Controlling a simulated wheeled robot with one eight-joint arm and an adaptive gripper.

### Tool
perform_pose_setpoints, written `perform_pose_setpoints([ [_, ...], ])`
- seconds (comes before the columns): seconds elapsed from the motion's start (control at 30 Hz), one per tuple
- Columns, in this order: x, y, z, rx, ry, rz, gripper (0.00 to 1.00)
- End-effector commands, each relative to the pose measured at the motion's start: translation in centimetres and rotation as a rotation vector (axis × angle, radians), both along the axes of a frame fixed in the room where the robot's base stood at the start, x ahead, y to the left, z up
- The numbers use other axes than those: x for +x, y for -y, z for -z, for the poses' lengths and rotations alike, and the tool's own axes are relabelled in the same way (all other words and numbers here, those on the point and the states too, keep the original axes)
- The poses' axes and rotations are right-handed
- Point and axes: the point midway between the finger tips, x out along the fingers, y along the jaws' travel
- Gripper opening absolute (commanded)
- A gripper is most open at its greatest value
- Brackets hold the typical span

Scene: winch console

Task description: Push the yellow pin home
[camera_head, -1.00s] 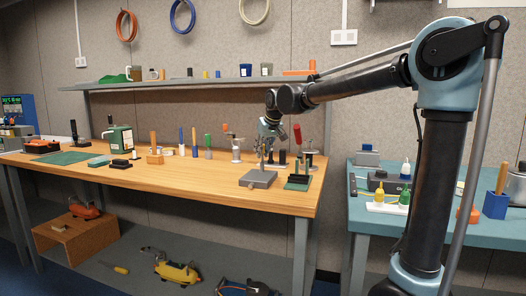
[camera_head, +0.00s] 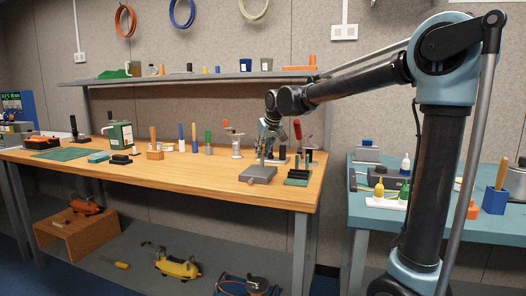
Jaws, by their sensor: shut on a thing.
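My gripper (camera_head: 264,148) is at the end of the arm, above a small grey block (camera_head: 258,174) near the front right of the wooden bench. It points down and appears shut on a thin upright piece, which I take to be the yellow pin (camera_head: 262,160). The pin is very small here and its colour is hard to make out. Its lower end is at or just over the block; I cannot tell how deep it sits. The fingertips are partly lost against the tools behind.
A dark green stand (camera_head: 298,178) with dark upright pegs is just right of the block. A red-handled tool (camera_head: 297,129) stands behind it. A silver-based tool (camera_head: 237,145) stands to the left. The bench front left of the block is clear.

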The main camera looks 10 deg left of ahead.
Motion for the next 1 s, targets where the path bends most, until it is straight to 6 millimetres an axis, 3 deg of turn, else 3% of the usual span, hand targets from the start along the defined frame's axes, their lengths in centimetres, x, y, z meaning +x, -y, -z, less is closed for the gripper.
perform_pose_setpoints([
  [0.97,0.0,0.0,1.9,0.000,0.000,0.000,0.00],
  [1.0,0.0,0.0,1.9,0.000,0.000,0.000,0.29],
])
